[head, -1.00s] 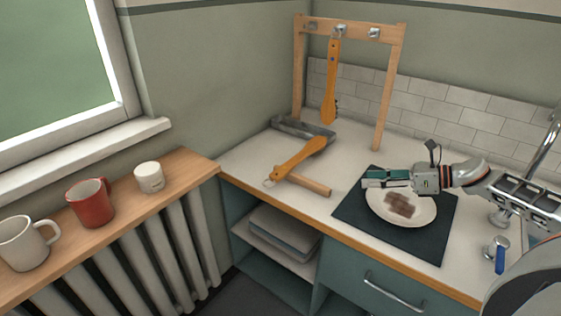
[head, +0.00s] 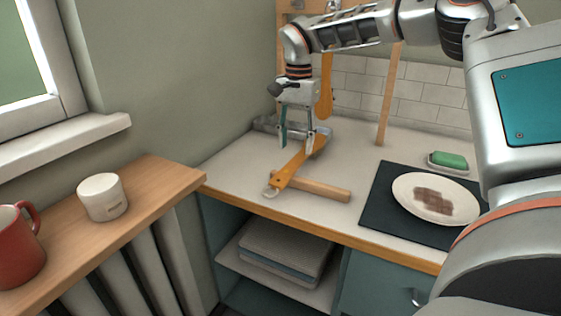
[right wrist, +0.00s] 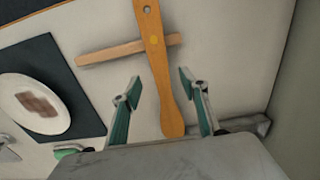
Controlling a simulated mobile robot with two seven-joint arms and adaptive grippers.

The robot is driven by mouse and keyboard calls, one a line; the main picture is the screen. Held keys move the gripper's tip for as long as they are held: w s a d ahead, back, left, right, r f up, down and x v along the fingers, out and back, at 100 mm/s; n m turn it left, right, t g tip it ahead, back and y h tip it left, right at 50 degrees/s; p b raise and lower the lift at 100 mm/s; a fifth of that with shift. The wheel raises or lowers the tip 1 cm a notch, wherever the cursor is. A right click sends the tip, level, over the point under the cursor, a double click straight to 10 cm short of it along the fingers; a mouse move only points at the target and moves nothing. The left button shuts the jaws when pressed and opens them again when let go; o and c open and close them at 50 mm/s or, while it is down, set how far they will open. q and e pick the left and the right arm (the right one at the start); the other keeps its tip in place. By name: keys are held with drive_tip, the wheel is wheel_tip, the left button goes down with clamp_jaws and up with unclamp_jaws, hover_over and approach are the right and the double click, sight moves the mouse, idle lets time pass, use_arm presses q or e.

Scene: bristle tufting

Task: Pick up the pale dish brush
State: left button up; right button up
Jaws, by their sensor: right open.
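An orange-brown wooden brush (head: 291,168) lies on the counter across a wooden rod (head: 318,187), its holed end towards the front edge. A second orange-brown brush (head: 326,92) hangs from the wooden rack, partly behind my arm. Neither looks clearly pale, and I cannot see bristles. My right gripper (head: 297,142) points down, open and empty, above the far end of the lying brush. My left gripper is not in view.
A dark mat (head: 378,204) carries a white plate (head: 404,190) with a brown patch. A green sponge (head: 450,159) sits behind it. A grey tray (head: 263,124) lies behind the lying brush. A white mug (head: 102,198) and red mug (head: 18,250) stand on the left sill.

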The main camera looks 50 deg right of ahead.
sight(295, 162)
drive_tip(key=shift+w+a+f, duration=0.15)
drive_tip(key=shift+f, duration=0.75)
wheel_tip(295, 162, down, 6)
drive_tip(key=shift+r+b, duration=0.1)
drive_tip(key=shift+b, duration=0.3)
drive_tip(key=shift+r, duration=0.1)
clamp_jaws()
